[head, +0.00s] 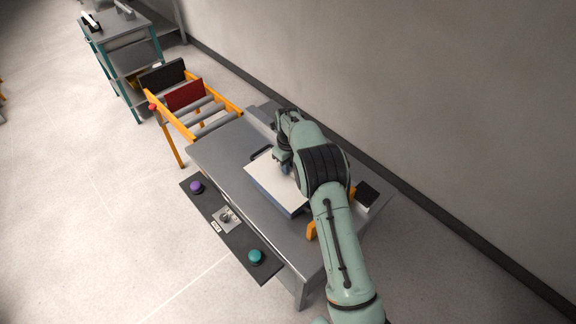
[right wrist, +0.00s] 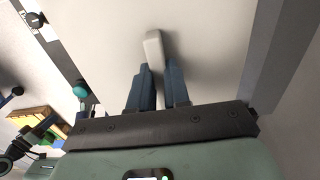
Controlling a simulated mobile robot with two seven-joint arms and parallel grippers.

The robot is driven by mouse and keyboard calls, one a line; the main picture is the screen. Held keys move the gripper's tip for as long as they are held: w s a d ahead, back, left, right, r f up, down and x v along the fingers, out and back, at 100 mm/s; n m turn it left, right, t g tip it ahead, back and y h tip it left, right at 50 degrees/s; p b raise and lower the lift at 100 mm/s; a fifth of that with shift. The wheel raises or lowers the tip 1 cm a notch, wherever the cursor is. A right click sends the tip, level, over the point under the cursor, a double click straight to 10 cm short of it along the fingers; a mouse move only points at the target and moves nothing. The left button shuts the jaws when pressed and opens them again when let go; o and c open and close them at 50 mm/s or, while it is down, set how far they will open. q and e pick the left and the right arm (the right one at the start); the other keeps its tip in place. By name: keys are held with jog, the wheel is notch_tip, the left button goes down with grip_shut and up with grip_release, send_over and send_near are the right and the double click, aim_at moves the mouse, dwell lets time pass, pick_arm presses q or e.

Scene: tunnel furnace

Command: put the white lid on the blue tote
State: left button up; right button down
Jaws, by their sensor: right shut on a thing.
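The white lid (head: 268,174) lies flat over the blue tote (head: 276,202) on the grey table. The tote's blue side shows below the lid's front edge; I cannot tell whether the lid rests fully on the rim or sits slightly above it. My right gripper (head: 285,167) is over the lid, partly hidden by its arm. In the right wrist view my right gripper (right wrist: 156,72) has its blue fingers shut on the lid's white handle (right wrist: 153,48), with the lid's white top (right wrist: 205,35) filling much of the picture. My left gripper is not in view.
The grey table (head: 222,153) has a front panel (head: 210,206) with a purple button (head: 196,187) and a teal button (head: 255,256). An orange-framed roller conveyor (head: 205,115) with a red panel (head: 184,95) meets its far end. A wall runs along the right.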

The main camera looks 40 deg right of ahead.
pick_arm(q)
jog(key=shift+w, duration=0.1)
pick_arm(e)
jog(key=shift+w+f, duration=0.1)
jog(key=c, duration=1.1)
grip_release()
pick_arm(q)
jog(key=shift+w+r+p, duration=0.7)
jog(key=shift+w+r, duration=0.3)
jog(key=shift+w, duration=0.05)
pick_arm(e)
notch_tip(320, 180, up, 12)
